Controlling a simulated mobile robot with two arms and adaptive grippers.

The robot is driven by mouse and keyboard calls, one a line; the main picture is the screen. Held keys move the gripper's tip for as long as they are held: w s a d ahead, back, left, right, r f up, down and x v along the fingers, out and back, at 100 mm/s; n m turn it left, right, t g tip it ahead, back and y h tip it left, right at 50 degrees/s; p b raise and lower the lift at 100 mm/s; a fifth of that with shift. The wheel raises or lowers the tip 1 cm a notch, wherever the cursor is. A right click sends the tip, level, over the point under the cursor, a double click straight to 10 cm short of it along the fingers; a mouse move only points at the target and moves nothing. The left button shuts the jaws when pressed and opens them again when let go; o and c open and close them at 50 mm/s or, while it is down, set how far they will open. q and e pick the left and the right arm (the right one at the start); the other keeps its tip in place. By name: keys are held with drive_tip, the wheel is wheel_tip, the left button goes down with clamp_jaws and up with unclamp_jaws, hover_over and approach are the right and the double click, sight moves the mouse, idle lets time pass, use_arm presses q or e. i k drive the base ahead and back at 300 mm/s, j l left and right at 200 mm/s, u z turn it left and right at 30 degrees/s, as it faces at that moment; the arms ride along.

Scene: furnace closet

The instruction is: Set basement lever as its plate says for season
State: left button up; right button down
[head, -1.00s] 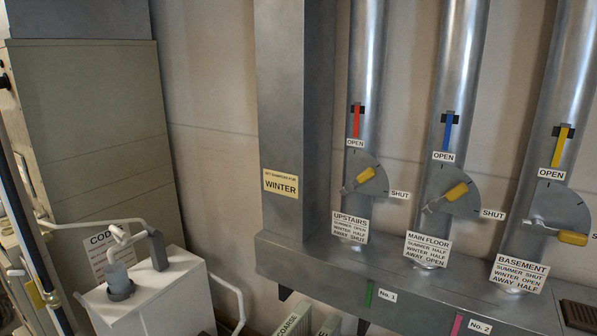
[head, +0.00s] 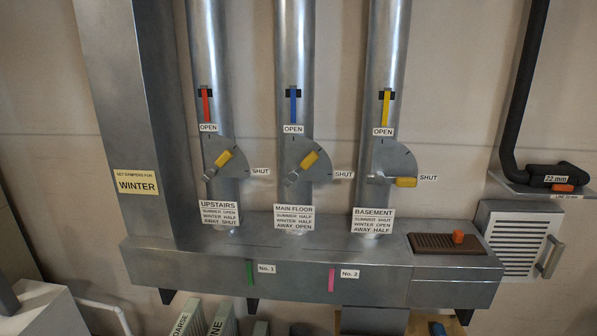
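The basement lever (head: 405,182) has a yellow handle and lies level, pointing right at the SHUT label (head: 428,177). Its quarter-round dial (head: 397,158) is on the right-hand duct, with an OPEN label (head: 383,132) above. The basement plate (head: 373,220) reads summer shut, winter open, away half. A yellow sign (head: 137,184) on the wide duct at left reads "set dampers for winter". Neither of my grippers is in view.
The upstairs lever (head: 224,158) and main floor lever (head: 309,160) both slant up right, about midway. A grey plenum (head: 300,262) runs below. A brown grille with an orange knob (head: 445,243) sits on its right end. A white louvred vent (head: 518,240) is further right.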

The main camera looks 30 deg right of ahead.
sight(378, 178)
drive_tip(key=z, duration=1.35)
